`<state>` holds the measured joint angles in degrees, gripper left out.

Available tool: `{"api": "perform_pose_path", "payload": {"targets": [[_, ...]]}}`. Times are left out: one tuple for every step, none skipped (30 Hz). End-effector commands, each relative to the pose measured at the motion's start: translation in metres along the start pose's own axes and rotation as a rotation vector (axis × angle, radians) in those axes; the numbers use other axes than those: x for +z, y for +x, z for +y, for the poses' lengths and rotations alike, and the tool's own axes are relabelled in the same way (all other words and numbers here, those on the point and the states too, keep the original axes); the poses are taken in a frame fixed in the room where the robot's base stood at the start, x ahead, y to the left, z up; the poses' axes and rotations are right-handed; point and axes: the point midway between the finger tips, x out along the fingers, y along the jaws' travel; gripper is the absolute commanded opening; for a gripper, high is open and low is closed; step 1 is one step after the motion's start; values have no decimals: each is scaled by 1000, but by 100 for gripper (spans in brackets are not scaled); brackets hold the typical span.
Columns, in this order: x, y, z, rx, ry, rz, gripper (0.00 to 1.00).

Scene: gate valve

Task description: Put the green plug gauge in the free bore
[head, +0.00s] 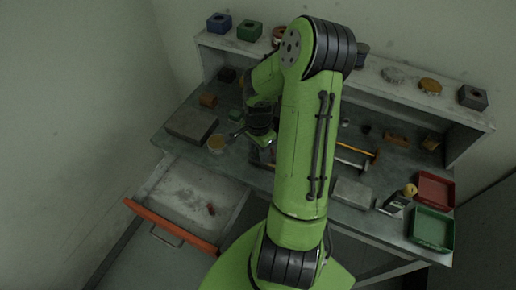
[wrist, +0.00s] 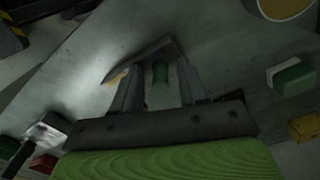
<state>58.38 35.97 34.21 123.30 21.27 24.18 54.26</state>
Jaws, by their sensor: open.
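A small green cylinder, which looks like the green plug gauge (wrist: 159,73), shows in the wrist view between the two fingers of my gripper (wrist: 158,68). The fingers are open, with a gap visible on both sides of it. In the head view my gripper (head: 262,141) is low over the left-middle of the bench, partly hidden by my arm, and the gauge cannot be made out there. A blue block (head: 219,24) and a green block (head: 249,31), each with a dark hole on top, stand on the shelf. A dark grey block (head: 472,97) stands at its right end. Which bore is free cannot be told.
An open drawer (head: 190,200) with an orange front sticks out at left. A grey slab (head: 191,124) lies on the bench. A hammer (head: 355,150), a red tray (head: 436,189) and a green tray (head: 432,229) are on the right. The wrist view shows a yellow block (wrist: 305,127).

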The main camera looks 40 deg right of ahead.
Motion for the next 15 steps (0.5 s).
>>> {"api": "perform_pose_path", "payload": {"targets": [[0, -7, 0, -2, 0, 1, 43], [-1, -12, -1, -4, 0, 4, 43], [-1, -21, -1, -4, 1, 5, 43], [-1, -29, -1, -6, 0, 7, 43], [-1, -37, -1, -6, 0, 6, 43], [-2, -49, -1, -6, 1, 7, 43], [-1, -58, -1, -6, 1, 7, 43], [-1, -66, -1, -6, 0, 7, 43], [-1, -77, -1, -6, 1, 7, 43], [-1, -85, -1, -6, 1, 7, 43], [-1, -92, -1, -6, 0, 6, 43], [-1, -100, -1, -5, 0, 5, 43], [-1, -106, -1, -4, 0, 5, 43], [-1, -111, -1, -4, 1, 5, 43], [0, -116, 0, -2, 0, 2, 43]]}}
